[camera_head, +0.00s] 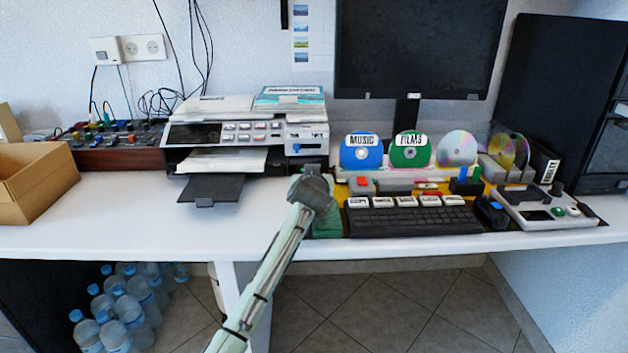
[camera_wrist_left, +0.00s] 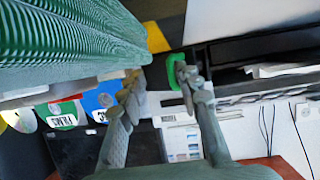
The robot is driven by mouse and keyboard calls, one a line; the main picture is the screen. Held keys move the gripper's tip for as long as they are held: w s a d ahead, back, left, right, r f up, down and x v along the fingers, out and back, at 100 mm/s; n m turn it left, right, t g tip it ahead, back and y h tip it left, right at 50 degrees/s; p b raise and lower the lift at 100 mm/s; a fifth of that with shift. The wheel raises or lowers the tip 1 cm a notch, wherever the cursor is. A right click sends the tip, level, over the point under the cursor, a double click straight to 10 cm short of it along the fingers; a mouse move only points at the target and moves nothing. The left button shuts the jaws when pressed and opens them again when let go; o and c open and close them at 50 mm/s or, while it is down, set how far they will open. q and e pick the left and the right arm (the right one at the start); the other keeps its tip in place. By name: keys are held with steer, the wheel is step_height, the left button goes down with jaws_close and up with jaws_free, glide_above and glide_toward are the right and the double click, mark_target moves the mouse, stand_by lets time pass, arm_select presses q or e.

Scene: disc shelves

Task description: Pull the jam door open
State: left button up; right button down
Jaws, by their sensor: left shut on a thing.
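The printer (camera_head: 245,135) stands on the white desk, left of the monitor. My left gripper (camera_head: 312,172) is at the printer's front right corner, where my own wrist hides most of the contact. In the left wrist view, my left gripper (camera_wrist_left: 160,82) has its fingers around a small green tab (camera_wrist_left: 175,73) on a dark part of the printer. The tab sits closest to the right finger. The jam door's outline is hard to make out. My right gripper is not in view.
An open paper tray (camera_head: 215,188) juts out from the printer's front. A keyboard (camera_head: 410,220) and disc stands, including a blue MUSIC disc (camera_head: 362,152), are to the right. A cardboard box (camera_head: 35,180) is at far left. The desk front left is clear.

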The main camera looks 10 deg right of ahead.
arm_select(q)
steer(key=shift+s, duration=0.15)
steer(key=v, duration=1.1)
steer(key=shift+s+r, duration=0.2)
steer(key=shift+s, duration=0.1)
steer(key=shift+a, duration=0.1)
steer(key=shift+c, duration=0.5)
